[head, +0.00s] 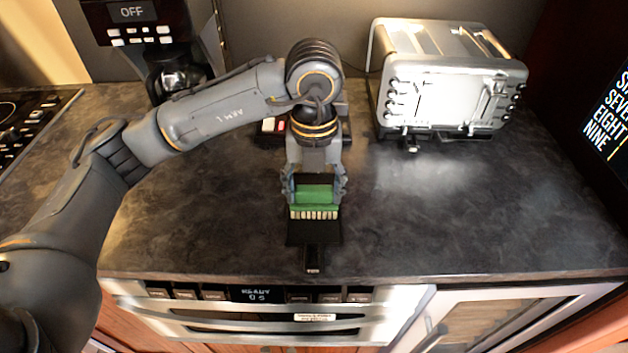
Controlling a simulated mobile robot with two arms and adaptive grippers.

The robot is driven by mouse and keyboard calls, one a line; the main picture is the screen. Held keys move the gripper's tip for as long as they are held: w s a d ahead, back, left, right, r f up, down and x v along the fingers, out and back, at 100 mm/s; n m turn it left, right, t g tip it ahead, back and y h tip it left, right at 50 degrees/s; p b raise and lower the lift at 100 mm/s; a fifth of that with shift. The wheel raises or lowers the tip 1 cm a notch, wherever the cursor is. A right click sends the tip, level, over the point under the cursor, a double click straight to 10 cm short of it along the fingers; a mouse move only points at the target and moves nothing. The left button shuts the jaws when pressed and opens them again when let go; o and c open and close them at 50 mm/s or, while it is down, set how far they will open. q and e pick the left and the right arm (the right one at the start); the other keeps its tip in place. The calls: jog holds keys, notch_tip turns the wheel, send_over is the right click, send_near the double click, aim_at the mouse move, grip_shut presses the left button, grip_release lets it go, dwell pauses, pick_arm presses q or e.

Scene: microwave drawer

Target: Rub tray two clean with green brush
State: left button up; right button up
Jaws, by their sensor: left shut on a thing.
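My left gripper (315,185) is shut on a green brush (314,210) near the front middle of the counter. The brush has a green body and a row of pale bristles along its near edge. A small black tray (314,236) lies under and just in front of the brush, with a short dark handle (312,262) toward the counter's front edge. The brush and gripper cover the tray's far part. I cannot tell whether the bristles touch the tray, or read a number on it. My right gripper is not in view.
A silver toaster (445,85) stands at the back right. A coffee machine (150,40) stands at the back left, and a cooktop (30,125) lies at the left edge. A dark object with red and white buttons (270,125) is partly hidden behind my wrist. The right counter is clear.

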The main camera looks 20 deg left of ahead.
pick_arm(q)
jog(key=shift+s+d, duration=0.15)
jog(key=shift+s, duration=0.3)
jog(key=shift+s, duration=0.1)
jog(key=shift+s+d, duration=0.2)
jog(key=shift+s, duration=0.5)
jog(key=shift+s+d, duration=0.2)
jog(key=shift+s, duration=0.45)
jog(key=shift+f, duration=0.1)
jog(key=shift+w+a+b, duration=0.1)
jog(key=shift+w+b, duration=0.2)
jog(key=shift+w, duration=0.1)
jog(key=shift+w+a, duration=0.1)
jog(key=shift+w, duration=0.25)
jog(key=shift+w, duration=0.15)
